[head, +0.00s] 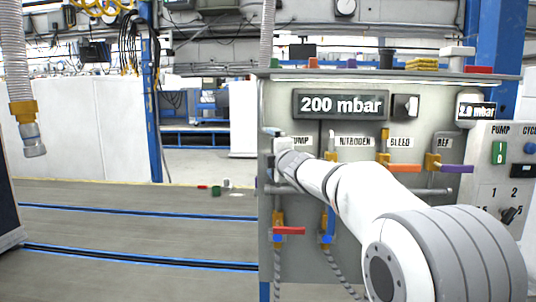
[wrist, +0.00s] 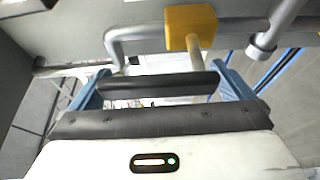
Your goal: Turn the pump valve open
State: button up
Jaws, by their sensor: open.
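The grey valve panel (head: 350,262) stands at the right in the head view, with a partly covered PUMP label (head: 301,141). My arm reaches across to its left edge and hides most of the pump valve. My gripper (head: 272,133) is at that spot, with a light blue finger showing. In the wrist view my gripper (wrist: 160,72) is open, with blue fingers left and right. A yellow valve body (wrist: 190,27) on a grey pipe lies just beyond them, its stem pointing toward me. A dark bar (wrist: 158,84) spans between the fingers; I cannot tell if it is the valve handle.
A red-handled valve (head: 289,231) sits below my arm. An orange-handled bleed valve (head: 400,168) and a purple-handled REF valve (head: 453,168) are to the right. A gauge display (head: 341,104) reads 200 mbar. A hose (head: 20,90) hangs far left.

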jog(key=v, duration=0.7)
jog(key=shift+s+b, duration=0.15)
jog(key=shift+b, duration=0.3)
jog(key=shift+d, duration=0.2)
jog(key=s+d+f+m+g+h+p, duration=0.5)
jog(key=s+d+f+m+g+h, duration=0.15)
jog(key=s+d+f+m, duration=0.7)
jog(key=s+f+m+g+p, duration=0.1)
jog(key=s+f+m+g, duration=0.3)
jog(key=s, duration=0.8)
jog(key=s+f+m+g+p, duration=0.2)
jog(key=s+f+m+g, duration=0.2)
jog(key=s, duration=0.8)
jog(key=shift+s+f+m, duration=0.2)
jog(key=shift+f+m, duration=0.15)
jog(key=shift+f, duration=0.35)
